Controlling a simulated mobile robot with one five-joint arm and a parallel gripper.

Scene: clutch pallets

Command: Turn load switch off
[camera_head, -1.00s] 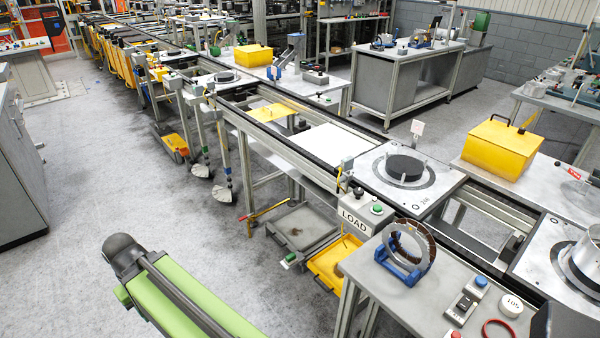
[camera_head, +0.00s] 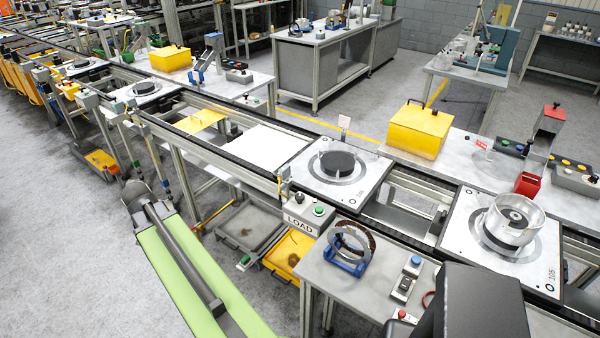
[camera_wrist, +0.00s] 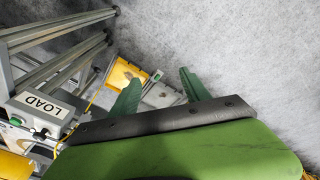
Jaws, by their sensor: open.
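The load switch box (camera_head: 304,215) is a grey box labelled LOAD, with a green button (camera_head: 319,210) on top. It is mounted at the near edge of the conveyor, left of a blue stand. In the wrist view the LOAD box (camera_wrist: 38,106) shows at the left edge. My gripper (camera_wrist: 157,90) has two green fingers spread apart with nothing between them. It points over the floor and is apart from the box, to the box's right in the wrist view. In the head view my green arm lies left of the box and the fingers cannot be made out.
A grey table (camera_head: 348,290) with a blue ring stand (camera_head: 350,248) and small control boxes stands right of the LOAD box. A yellow tray (camera_head: 290,257) sits low beneath the conveyor. The floor (camera_head: 60,260) on the left is clear.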

